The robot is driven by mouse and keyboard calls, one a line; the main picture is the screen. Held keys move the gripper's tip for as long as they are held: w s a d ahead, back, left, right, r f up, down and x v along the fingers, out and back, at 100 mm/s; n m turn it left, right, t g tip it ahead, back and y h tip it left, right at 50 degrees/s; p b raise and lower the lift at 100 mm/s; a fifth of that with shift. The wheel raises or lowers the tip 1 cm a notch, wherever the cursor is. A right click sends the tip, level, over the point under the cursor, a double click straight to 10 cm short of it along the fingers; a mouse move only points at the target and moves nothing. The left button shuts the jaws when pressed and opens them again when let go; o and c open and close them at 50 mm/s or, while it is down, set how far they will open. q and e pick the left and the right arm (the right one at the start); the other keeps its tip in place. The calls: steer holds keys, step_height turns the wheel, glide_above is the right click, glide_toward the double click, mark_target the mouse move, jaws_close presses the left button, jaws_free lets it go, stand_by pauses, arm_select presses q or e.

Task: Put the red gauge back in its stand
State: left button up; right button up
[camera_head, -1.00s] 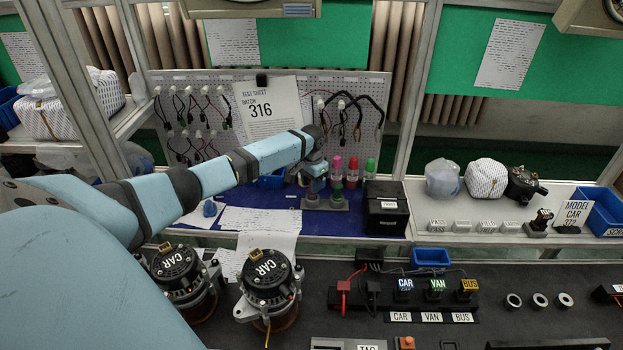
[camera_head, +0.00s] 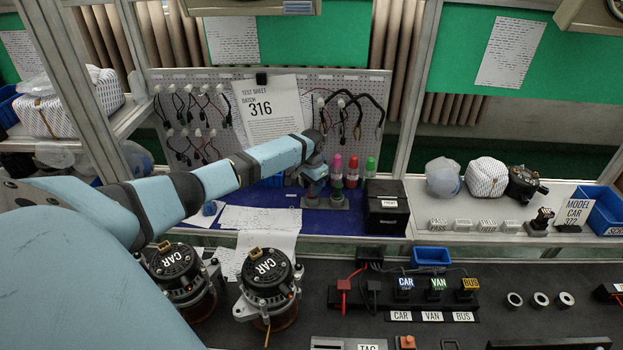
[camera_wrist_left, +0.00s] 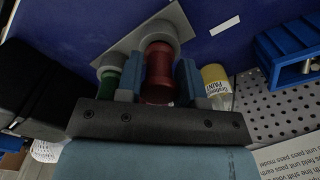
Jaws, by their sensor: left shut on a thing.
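My left gripper (camera_head: 315,186) is shut on the red gauge (camera_wrist_left: 158,78), a red cylinder held between its fingers in the left wrist view. The stand is a grey plate (camera_wrist_left: 118,52) with round sockets. The gauge's far end lines up with one socket (camera_wrist_left: 160,33); I cannot tell how deep it sits. A green gauge (camera_wrist_left: 108,78) stands in the other socket. In the head view the stand (camera_head: 339,203) shows under the gripper on the blue mat, and the gripper hides most of the red gauge. My right gripper is not in view.
The pegboard with cables (camera_head: 215,95) rises behind. A yellow paint bottle (camera_wrist_left: 216,82) is beside the fingers.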

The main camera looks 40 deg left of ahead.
arm_select(q)
steer(key=shift+f, duration=0.4)
stand_by(0.8)
steer(key=o, duration=0.9)
steer(key=shift+c, duration=0.2)
steer(key=shift+r, duration=0.2)
step_height(320, 180, up, 14)
steer(key=b, duration=0.1)
steer(key=shift+f, duration=0.25)
